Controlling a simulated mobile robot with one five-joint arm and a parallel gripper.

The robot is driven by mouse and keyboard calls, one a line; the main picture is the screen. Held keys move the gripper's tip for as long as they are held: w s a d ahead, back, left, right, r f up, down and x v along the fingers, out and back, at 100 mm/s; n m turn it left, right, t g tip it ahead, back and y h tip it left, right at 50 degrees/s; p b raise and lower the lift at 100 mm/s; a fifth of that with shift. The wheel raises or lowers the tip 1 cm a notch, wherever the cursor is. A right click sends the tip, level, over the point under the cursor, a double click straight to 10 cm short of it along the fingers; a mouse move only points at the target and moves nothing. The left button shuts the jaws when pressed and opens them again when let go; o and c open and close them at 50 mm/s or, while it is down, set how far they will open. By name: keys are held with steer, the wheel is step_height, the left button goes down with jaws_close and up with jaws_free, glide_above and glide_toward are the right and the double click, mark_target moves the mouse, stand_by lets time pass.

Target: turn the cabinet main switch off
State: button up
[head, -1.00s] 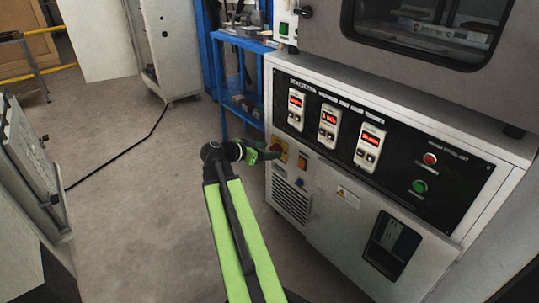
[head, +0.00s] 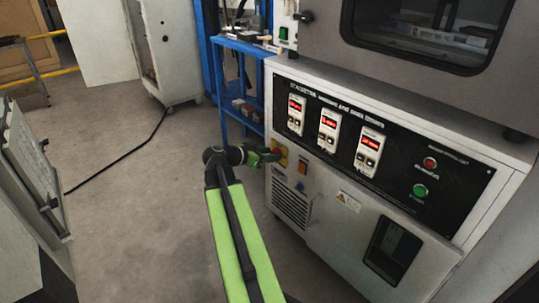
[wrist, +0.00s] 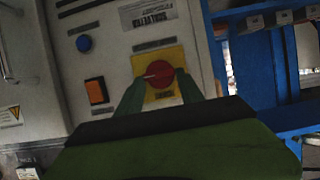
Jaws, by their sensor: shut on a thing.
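The cabinet main switch (wrist: 159,73) is a red rotary knob on a yellow plate (wrist: 172,56) on the cabinet front. In the wrist view it sits between the tips of my gripper (wrist: 158,90), whose two green fingers are shut on it. A pale mark on the knob lies roughly sideways in that view. In the head view my gripper (head: 270,156) reaches the yellow plate (head: 281,146) at the cabinet's left edge, and the knob is mostly hidden behind it.
An orange rocker switch (wrist: 96,90) and a blue button (wrist: 84,43) sit beside the main switch. The cabinet panel has lit red displays (head: 329,121), a red button (head: 430,163) and a green button (head: 420,190). A blue shelf (head: 243,90) stands behind; a black cable (head: 125,155) crosses the floor.

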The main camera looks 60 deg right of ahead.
steer(key=shift+w+f+n+g+y+b, duration=0.2)
steer(key=shift+n+g+b, duration=0.6)
steer(key=shift+n, duration=0.35)
steer(key=shift+w+f+n+g+y+b, duration=0.1)
steer(key=shift+w+n+g+b, duration=0.1)
steer(key=shift+n+g+b, duration=0.65)
steer(key=shift+w+f+n+g+y+b, duration=0.15)
steer(key=shift+n+g+b, duration=0.3)
steer(key=shift+n+g, duration=0.75)
steer(key=shift+r+n+t, duration=0.1)
steer(key=shift+n+t, duration=0.25)
steer(key=shift+n, duration=0.05)
steer(key=o, duration=1.4)
steer(key=shift+d, duration=0.1)
steer(key=shift+w, duration=0.1)
